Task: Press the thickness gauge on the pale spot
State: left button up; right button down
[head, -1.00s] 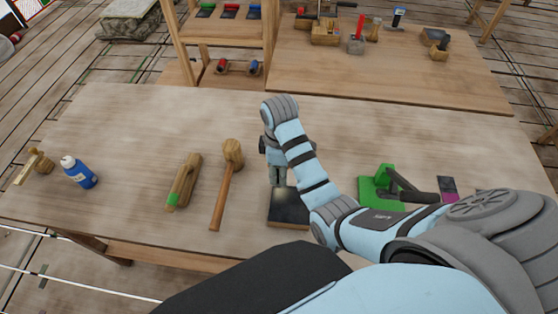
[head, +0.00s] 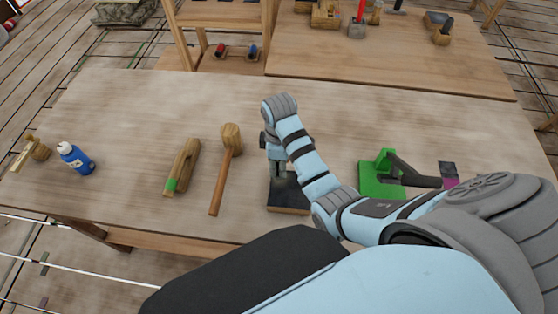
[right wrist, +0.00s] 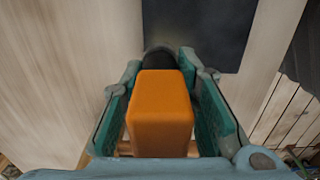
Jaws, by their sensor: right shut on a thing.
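My right gripper (right wrist: 162,100) is shut on the thickness gauge (right wrist: 160,112), an orange block with a rounded black end pointing away from the wrist. In the head view my right gripper (head: 277,168) points down at the far edge of a dark square plate (head: 288,197) on the table; the gauge is hidden there. In the right wrist view the dark plate (right wrist: 205,30) lies beyond the black end, which overlaps its edge. I cannot tell whether they touch. I cannot make out a pale spot clearly on the plate. My left gripper is not in view.
A green stand with a dark arm (head: 382,178) is to the right. Bare tabletop (head: 130,110) lies at the back left.

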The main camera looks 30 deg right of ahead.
jog(key=c, duration=1.2)
grip_release()
jog(key=shift+o, duration=0.2)
